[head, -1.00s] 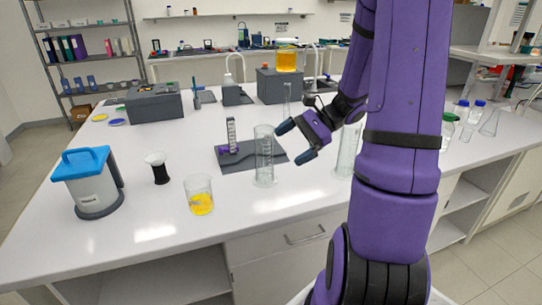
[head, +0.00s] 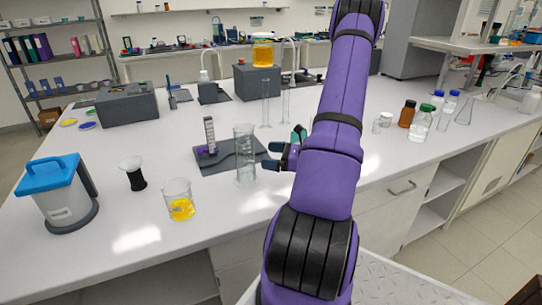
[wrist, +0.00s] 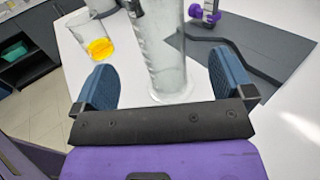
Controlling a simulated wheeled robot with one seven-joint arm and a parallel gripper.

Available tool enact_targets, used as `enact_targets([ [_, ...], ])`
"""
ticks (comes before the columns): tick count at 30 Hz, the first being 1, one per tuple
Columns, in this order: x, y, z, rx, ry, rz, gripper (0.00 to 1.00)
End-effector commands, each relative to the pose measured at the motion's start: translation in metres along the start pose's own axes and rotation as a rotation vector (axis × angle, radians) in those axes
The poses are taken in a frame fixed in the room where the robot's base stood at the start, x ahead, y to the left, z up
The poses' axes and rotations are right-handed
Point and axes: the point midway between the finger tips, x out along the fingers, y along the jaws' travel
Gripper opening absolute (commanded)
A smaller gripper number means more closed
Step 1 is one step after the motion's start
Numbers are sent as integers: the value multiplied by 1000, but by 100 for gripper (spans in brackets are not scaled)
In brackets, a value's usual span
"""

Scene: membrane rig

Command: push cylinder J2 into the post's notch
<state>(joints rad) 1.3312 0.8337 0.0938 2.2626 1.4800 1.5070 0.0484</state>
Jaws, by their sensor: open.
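A tall clear graduated cylinder (head: 246,160) stands upright near the front of a dark grey plate (head: 215,166); I take it as J2, though no label is readable. A post (head: 209,130) with a purple clamp stands on the plate, behind and left of the cylinder. My gripper (head: 273,156) is open, just right of the cylinder in the head view. In the wrist view the cylinder (wrist: 165,60) shows upright between the lines of my open fingers (wrist: 164,82); I cannot tell whether they touch it. The purple clamp (wrist: 204,12) shows beyond. The notch is not clear.
Thin glass cylinders (head: 265,100) stand behind. Bottles (head: 421,124) stand to the right. The front bench strip is clear.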

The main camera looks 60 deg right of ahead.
Motion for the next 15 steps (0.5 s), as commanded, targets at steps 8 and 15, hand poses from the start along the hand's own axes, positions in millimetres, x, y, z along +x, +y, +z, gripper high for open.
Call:
enact_targets([
  [8,46,1,0,0,0,5,99],
  [15,80,1,0,0,0,4,99],
])
